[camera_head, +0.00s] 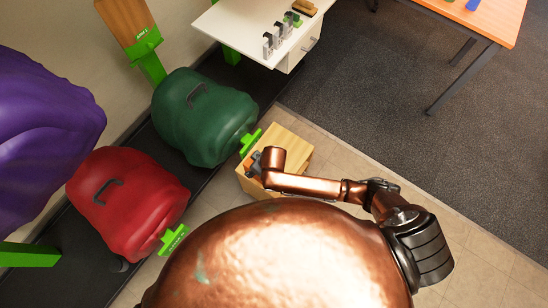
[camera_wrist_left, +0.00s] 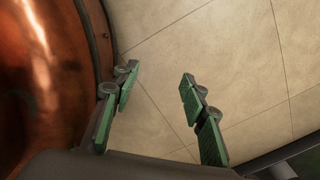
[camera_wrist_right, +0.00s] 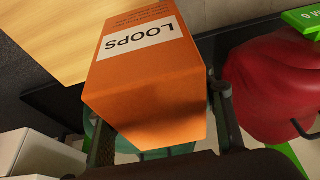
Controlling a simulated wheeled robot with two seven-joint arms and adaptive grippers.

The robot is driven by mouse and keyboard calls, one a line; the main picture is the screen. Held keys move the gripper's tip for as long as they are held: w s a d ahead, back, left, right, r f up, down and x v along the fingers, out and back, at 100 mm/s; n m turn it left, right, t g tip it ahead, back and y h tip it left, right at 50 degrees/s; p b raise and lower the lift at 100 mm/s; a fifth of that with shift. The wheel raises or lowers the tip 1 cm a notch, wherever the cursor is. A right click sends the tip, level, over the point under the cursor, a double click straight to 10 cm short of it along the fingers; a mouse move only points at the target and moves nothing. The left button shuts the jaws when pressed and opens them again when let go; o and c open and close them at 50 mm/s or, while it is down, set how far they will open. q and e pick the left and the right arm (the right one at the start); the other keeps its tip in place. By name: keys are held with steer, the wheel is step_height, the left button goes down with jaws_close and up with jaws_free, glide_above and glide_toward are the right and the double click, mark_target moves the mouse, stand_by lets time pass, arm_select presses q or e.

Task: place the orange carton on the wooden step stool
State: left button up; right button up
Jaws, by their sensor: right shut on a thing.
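The orange carton (camera_head: 250,162), lettered LOOPS, is small and partly hidden by my right gripper (camera_head: 258,164) in the head view. In the right wrist view the carton (camera_wrist_right: 150,70) fills the space between both fingers, and the gripper is shut on it. The wooden step stool (camera_head: 289,146) stands on the tiles; the carton appears at its left side. Its pale wood top (camera_wrist_right: 50,40) shows behind the carton in the right wrist view. I cannot tell whether they touch. My left gripper (camera_wrist_left: 158,78) is open and empty above the tiled floor.
Green (camera_head: 205,115), red (camera_head: 128,203) and purple (camera_head: 45,140) saddle-like forms line the left, with bright green brackets near the stool. A white drawer table (camera_head: 245,32) stands behind. An orange-topped table (camera_head: 492,18) is at upper right. Grey carpet (camera_head: 370,85) is open.

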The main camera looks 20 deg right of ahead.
steer(key=f, duration=0.1)
steer(key=s+a+f, duration=0.1)
steer(key=f, duration=0.1)
steer(key=shift+s+b, duration=0.3)
steer(key=w+d+f+b, duration=0.3)
steer(key=w+d+f, duration=0.1)
steer(key=w+d+f+b, duration=0.3)
steer(key=w+d+f, duration=0.1)
steer(key=w+f, duration=0.1)
steer(key=shift+w+d, duration=0.1)
steer(key=shift+w, duration=0.1)
steer(key=shift+w+d+f+b, duration=0.3)
steer(key=shift+w+f+b, duration=0.05)
steer(key=shift+b, duration=0.1)
step_height(320, 180, down, 3)
steer(key=shift+w+d+r+b, duration=0.1)
steer(key=shift+b, duration=0.6)
arm_select(q)
steer(key=w+d+r, duration=0.1)
steer(key=w+r, duration=0.1)
steer(key=w, duration=1.2)
steer(key=shift+d+n, duration=0.3)
steer(key=shift+n, duration=0.1)
arm_select(e)
steer(key=shift+f, duration=0.2)
steer(key=shift+f, duration=0.15)
